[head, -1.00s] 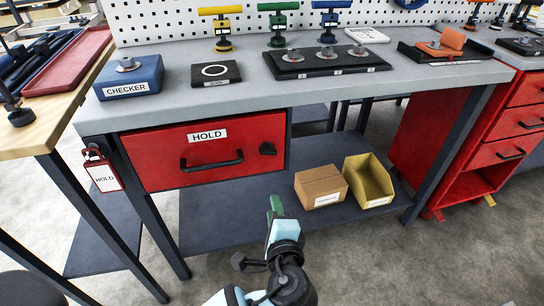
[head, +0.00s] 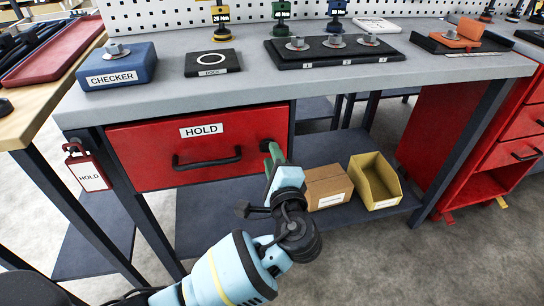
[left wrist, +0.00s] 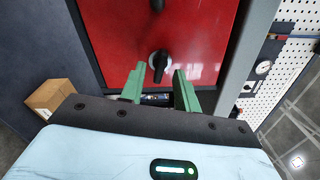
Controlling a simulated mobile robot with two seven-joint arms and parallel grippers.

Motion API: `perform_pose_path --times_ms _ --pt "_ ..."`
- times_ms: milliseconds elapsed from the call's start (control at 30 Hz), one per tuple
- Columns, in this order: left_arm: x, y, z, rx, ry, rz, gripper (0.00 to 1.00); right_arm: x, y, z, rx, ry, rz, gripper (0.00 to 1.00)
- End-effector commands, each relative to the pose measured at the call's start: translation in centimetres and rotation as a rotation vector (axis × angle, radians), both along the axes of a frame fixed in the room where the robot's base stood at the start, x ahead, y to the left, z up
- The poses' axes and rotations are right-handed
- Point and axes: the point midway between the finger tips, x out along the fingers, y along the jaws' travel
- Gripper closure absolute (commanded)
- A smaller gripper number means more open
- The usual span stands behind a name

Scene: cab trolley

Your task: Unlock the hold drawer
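The red hold drawer (head: 150,155) is shut under the grey workbench, with a HOLD label and a black bar handle (head: 207,162). In the left wrist view the drawer's red front (left wrist: 115,35) shows a black turn knob (left wrist: 159,62). My left gripper (head: 272,152) is at the drawer's right end, in front of the knob, and largely hides it in the head view. In the left wrist view my left gripper's green fingers (left wrist: 161,82) stand apart with nothing held. The knob is just beyond and between the fingertips; I cannot tell whether they touch it. My right gripper is not in view.
A red HOLD tag (head: 87,170) hangs at the bench's left leg. A cardboard box (head: 326,187) and a yellow bin (head: 374,183) are on the lower shelf, right of my left gripper. A blue CHECKER block (head: 120,70) sits on the bench top.

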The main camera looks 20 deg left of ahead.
Motion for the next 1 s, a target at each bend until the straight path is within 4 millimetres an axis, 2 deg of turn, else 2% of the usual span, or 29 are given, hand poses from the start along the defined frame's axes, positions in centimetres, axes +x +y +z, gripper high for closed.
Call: perform_pose_path --times_ms 200,467,700,1000 --pt "1.19 0.83 -0.03 0.000 0.000 0.000 0.68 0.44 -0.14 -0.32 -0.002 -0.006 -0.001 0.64" --pt "1.26 0.87 0.02 -0.001 -0.001 0.000 0.68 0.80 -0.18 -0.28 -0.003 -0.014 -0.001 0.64" --pt "1.24 0.85 0.00 -0.001 -0.001 0.000 1.00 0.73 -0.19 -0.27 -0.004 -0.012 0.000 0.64" --pt "1.17 0.74 0.01 -0.057 -0.034 0.000 1.00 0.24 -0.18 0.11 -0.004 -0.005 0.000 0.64"
